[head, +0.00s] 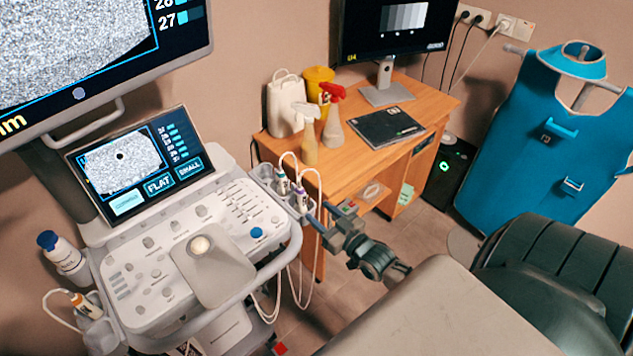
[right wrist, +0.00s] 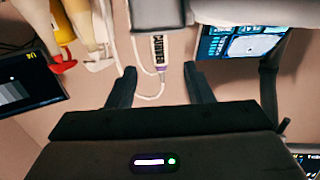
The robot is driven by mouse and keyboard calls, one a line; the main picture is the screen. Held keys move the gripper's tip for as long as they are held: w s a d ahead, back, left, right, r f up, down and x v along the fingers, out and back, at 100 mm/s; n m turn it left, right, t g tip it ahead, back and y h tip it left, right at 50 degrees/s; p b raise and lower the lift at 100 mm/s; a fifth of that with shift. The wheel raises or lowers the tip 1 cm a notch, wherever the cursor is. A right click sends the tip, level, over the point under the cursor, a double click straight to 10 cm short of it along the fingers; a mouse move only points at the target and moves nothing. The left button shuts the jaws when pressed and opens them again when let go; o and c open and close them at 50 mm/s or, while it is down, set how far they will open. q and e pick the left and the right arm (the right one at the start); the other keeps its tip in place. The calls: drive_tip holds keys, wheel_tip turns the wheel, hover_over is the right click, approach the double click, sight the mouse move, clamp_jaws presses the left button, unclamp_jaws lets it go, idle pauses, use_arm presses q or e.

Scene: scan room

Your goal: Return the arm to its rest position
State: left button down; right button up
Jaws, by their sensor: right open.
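My right gripper (head: 322,217) is just right of the ultrasound console, close to the probe holders at its right edge. It is open. In the right wrist view its two fingers (right wrist: 160,82) stand apart with nothing held between them. A white probe with a purple ring (head: 302,200) sits in a holder on the console, just beyond the fingers; it also shows in the right wrist view (right wrist: 159,52) with its label and cable. A second probe with a green ring (head: 282,183) sits beside it. My left gripper is not in view.
The ultrasound console (head: 190,260) fills the left. A wooden desk (head: 430,100) behind bears spray bottles (head: 331,120), a yellow tub (head: 318,82) and a monitor (head: 388,25). A teal apron (head: 530,140) hangs at right. A padded couch (head: 450,310) lies in front.

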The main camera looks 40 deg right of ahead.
idle(0.5)
drive_tip(key=s+d+f+g+h+b, duration=0.1)
drive_tip(key=s+f+g, duration=0.3)
drive_tip(key=f, duration=0.7)
drive_tip(key=s+f+m+g+h+b, duration=0.15)
drive_tip(key=s+f, duration=0.35)
drive_tip(key=f, duration=0.7)
drive_tip(key=s+d+f+g, duration=0.1)
drive_tip(key=s+f+g, duration=0.3)
drive_tip(key=f, duration=0.7)
drive_tip(key=s+a+f+g, duration=0.2)
drive_tip(key=s+f, duration=0.4)
drive_tip(key=s, duration=0.3)
drive_tip(key=s+a+f+g+b, duration=0.1)
drive_tip(key=s+a+f+g, duration=0.2)
drive_tip(key=s+f, duration=0.3)
drive_tip(key=s+a+f+g, duration=0.2)
drive_tip(key=s+f, duration=0.4)
drive_tip(key=s, duration=0.7)
drive_tip(key=shift+s+a+f+n, duration=0.3)
drive_tip(key=shift+s+a+n, duration=0.05)
drive_tip(key=shift+a+n, duration=0.1)
